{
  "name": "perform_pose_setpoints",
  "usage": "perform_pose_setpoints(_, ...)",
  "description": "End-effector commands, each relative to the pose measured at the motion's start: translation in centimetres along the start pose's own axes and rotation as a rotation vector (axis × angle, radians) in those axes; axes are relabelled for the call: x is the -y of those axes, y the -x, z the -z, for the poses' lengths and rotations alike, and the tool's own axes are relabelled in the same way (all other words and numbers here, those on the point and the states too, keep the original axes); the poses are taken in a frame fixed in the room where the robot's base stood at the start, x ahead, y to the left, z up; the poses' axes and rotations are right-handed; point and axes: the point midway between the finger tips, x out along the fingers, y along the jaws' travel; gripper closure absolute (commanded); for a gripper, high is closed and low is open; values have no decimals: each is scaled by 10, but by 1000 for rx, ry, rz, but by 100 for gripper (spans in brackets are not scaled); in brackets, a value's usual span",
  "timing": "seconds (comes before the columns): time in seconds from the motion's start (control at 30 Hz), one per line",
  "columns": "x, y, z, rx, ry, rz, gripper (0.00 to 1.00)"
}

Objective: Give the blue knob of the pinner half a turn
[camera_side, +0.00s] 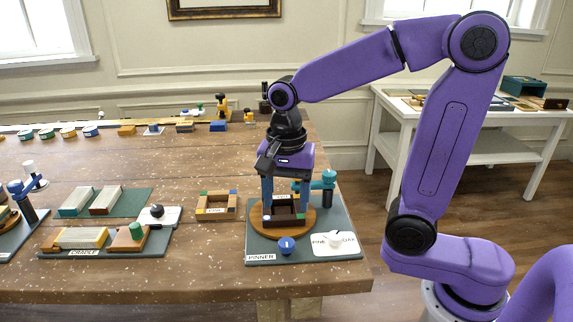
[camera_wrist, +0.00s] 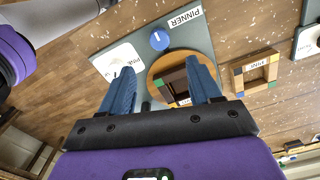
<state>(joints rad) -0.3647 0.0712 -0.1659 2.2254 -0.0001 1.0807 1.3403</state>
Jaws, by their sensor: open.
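The blue knob (camera_side: 286,245) sits at the front of the pinner's dark green base (camera_side: 254,235), with a light mark on its top. In the wrist view the knob (camera_wrist: 160,41) is beyond my fingertips, near the PINNER label. My gripper (camera_side: 283,205) points down over the round wooden turntable (camera_side: 311,222), behind the knob and apart from it. Its blue fingers are spread around a dark wooden frame (camera_side: 286,216) on the turntable. In the wrist view my gripper (camera_wrist: 164,74) is open; whether the fingers touch the frame I cannot tell.
A teal clamp-like post (camera_side: 328,183) stands close to the right of my gripper. A white plate with a pale knob (camera_side: 335,240) lies right of the blue knob. A wooden frame (camera_side: 217,206) and the cradle station (camera_side: 85,250) lie to the left. The table's front edge is near.

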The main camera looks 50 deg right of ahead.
Motion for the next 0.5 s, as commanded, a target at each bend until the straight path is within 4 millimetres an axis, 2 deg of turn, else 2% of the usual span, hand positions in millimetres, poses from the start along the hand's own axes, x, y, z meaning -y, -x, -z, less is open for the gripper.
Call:
perform_pose_setpoints(0.03, 1, 12, 0, -2, 0, 7, 37)
perform_pose_setpoints(0.2, 0, 42, 0, -1, 0, 5, 37)
perform_pose_setpoints(0.33, 0, 58, 0, 0, 0, 2, 37)
perform_pose_setpoints(0.5, 0, 68, 0, 0, 0, 1, 37)
